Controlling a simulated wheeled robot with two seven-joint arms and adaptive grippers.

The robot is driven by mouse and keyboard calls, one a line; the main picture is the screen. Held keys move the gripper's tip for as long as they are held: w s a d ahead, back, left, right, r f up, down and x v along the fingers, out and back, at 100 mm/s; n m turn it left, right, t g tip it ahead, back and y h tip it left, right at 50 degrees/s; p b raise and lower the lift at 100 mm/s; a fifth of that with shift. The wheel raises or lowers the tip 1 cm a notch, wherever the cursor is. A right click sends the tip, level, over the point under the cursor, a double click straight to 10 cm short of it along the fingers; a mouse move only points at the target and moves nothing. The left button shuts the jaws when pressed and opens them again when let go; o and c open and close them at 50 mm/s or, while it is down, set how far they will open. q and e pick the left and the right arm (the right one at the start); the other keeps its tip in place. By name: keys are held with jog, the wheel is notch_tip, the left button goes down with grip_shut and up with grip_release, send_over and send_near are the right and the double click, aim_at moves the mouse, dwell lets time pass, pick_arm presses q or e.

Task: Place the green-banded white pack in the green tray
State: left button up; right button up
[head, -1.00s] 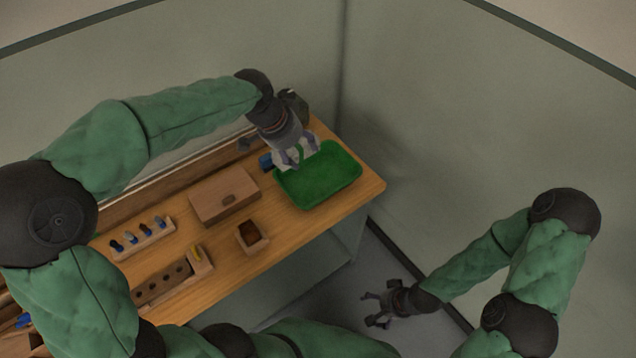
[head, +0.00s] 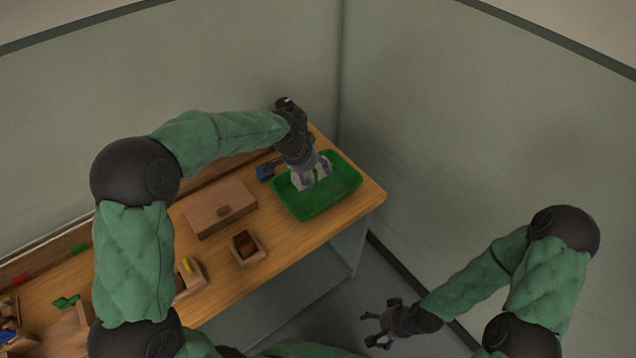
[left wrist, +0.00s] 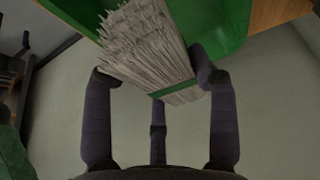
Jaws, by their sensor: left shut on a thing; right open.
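The green tray (head: 345,193) lies on the right end of the wooden bench in the head view. My left gripper (head: 312,180) is over the tray, pointing down, and shut on the white pack (head: 322,166). In the left wrist view the pack (left wrist: 143,45) is a bundle of pale bristles with a green band, held between the fingers (left wrist: 160,85); part of the green tray (left wrist: 215,22) shows behind it. I cannot tell whether the pack touches the tray floor. My right gripper (head: 381,325) is open and empty, low beside the bench.
A closed wooden box (head: 220,208) and a small open box with brown contents (head: 247,247) stand left of the tray. A blue object (head: 265,172) lies by the tray's left edge. Walls (head: 420,130) enclose the back and right of the bench (head: 300,240).

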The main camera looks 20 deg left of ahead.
aim_at(318, 173)
pick_arm(q)
jog(key=w+f, duration=0.1)
jog(key=f, duration=0.1)
jog(key=w+f+b, duration=0.1)
jog(key=shift+w+d+f, duration=0.1)
jog(key=shift+w+d, duration=0.15)
jog(key=shift+w, duration=0.05)
jog(key=shift+w+f+b, duration=0.15)
jog(key=shift+f+b, duration=0.35)
jog(key=shift+f, duration=1.1)
jog(key=shift+f, duration=0.1)
jog(key=shift+f, duration=0.35)
jog(key=shift+f+b, duration=0.15)
jog(key=shift+b, duration=0.2)
jog(key=o, duration=1.2)
